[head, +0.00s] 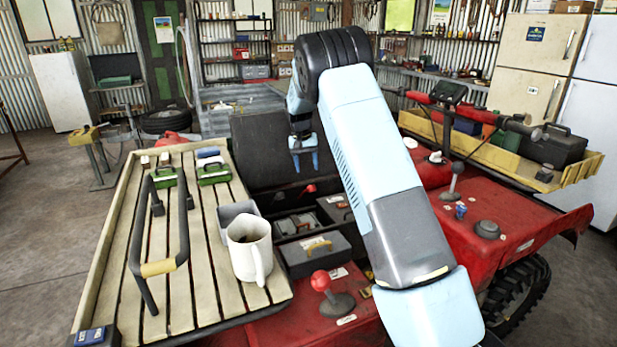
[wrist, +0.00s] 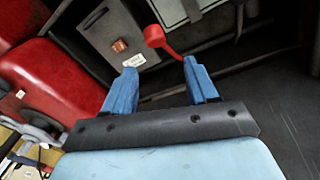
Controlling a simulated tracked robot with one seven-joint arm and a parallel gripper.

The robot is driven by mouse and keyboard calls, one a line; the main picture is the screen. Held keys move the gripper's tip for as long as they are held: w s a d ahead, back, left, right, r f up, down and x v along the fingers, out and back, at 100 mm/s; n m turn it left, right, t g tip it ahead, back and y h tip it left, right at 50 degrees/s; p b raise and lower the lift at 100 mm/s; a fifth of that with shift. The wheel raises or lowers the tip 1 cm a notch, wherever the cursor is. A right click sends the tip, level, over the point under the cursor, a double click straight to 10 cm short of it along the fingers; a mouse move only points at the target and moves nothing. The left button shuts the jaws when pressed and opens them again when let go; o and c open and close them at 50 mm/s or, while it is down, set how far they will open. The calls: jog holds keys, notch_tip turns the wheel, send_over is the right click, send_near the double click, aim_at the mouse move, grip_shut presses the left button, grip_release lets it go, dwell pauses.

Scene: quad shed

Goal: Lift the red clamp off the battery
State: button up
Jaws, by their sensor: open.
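The red clamp (head: 308,189) shows in the head view as a small red piece among the dark boxes in the open bay of the red vehicle. In the wrist view the red clamp (wrist: 155,37) has a round knob end and a bent arm running toward the right fingertip. My gripper (head: 305,167) points down above the clamp, its blue fingers apart and empty. In the wrist view my gripper (wrist: 159,69) frames the clamp just beyond its fingertips; I cannot tell if the right finger touches it. Which box is the battery is unclear; a grey box (wrist: 108,28) with an orange button lies beside the clamp.
A slatted rack (head: 180,300) on the left holds a bent bar (head: 183,215), a white jug (head: 249,252) and green-topped items. A red-knobbed lever (head: 321,281) stands at the front of the bay. A dark panel (head: 258,150) rises behind it. A yellow-edged tray (head: 500,160) is at right.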

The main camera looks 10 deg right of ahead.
notch_tip(320, 180, up, 6)
jog(key=a, duration=0.1)
jog(key=shift+s, duration=0.1)
dwell(0.3)
